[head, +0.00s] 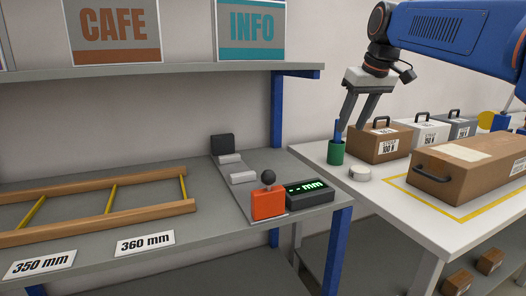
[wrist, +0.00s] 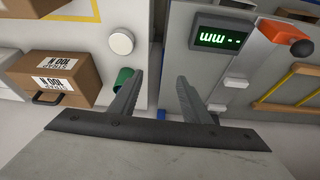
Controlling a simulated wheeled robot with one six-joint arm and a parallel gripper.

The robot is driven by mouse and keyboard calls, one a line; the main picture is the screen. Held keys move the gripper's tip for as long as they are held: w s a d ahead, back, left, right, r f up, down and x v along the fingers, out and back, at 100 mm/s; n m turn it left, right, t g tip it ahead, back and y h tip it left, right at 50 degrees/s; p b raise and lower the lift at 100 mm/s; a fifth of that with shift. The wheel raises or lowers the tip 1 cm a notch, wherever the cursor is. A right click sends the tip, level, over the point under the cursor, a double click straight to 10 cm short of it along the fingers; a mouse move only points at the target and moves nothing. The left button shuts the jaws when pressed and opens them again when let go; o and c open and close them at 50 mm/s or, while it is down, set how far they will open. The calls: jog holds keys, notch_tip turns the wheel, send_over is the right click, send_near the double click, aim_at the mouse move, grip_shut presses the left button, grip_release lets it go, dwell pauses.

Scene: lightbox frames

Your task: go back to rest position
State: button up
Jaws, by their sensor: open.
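My gripper (head: 359,108) hangs from my blue arm at the upper right of the head view, above the gap between the grey bench and the white table. Its two fingers point down and stand apart with nothing between them. In the wrist view my gripper (wrist: 160,82) also shows open and empty, with the floor gap and table edges beyond it. One finger overlaps the green cup (wrist: 124,78) in that view, but I cannot tell that they touch.
The grey bench (head: 200,200) holds a wooden frame (head: 100,212), an orange block (head: 268,203) and a mm display (head: 308,191). The white table (head: 400,210) holds the green cup (head: 336,152), a white disc (head: 360,173) and several boxes, including a long brown box (head: 460,170). A shelf (head: 170,71) with signs hangs above.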

jog(key=s+d+f+m, duration=0.2)
jog(key=s+f, duration=1.3)
jog(key=s+d+f+m+h, duration=0.1)
jog(key=s+d+f+m, duration=0.1)
jog(key=s+f, duration=1.4)
jog(key=shift+s+d, duration=0.25)
jog(key=shift+s, duration=0.05)
